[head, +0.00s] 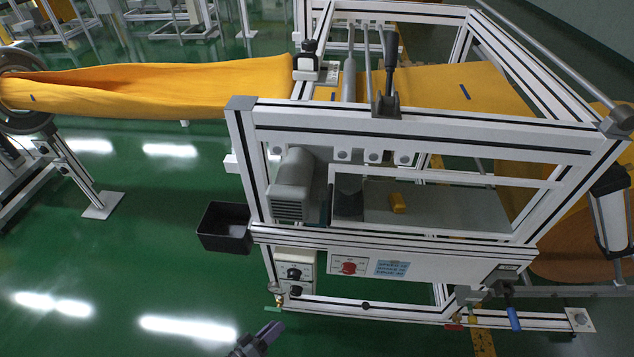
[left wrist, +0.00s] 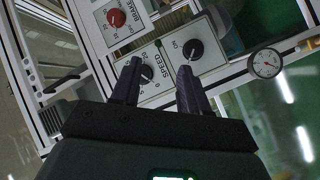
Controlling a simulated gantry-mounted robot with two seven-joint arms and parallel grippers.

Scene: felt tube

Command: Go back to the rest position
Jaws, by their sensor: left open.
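My left gripper (head: 258,342) shows at the bottom edge of the head view, below and left of the machine's control box (head: 294,274). In the left wrist view my left gripper (left wrist: 160,82) is open, with nothing seen between its two dark fingers. The fingers overlap the speed panel in that picture, near its black speed knob (left wrist: 146,72) and a second black knob (left wrist: 193,49). I cannot tell the gap to the panel there; in the head view the gripper is apart from it. My right gripper is not in view.
The white-framed machine (head: 400,240) fills the middle and right. Orange felt (head: 160,88) runs into it from a ring (head: 25,120) at left. A black bin (head: 226,228) hangs at its left side. A gauge (left wrist: 266,63) sits beside the panel. Green floor (head: 120,260) is open at left.

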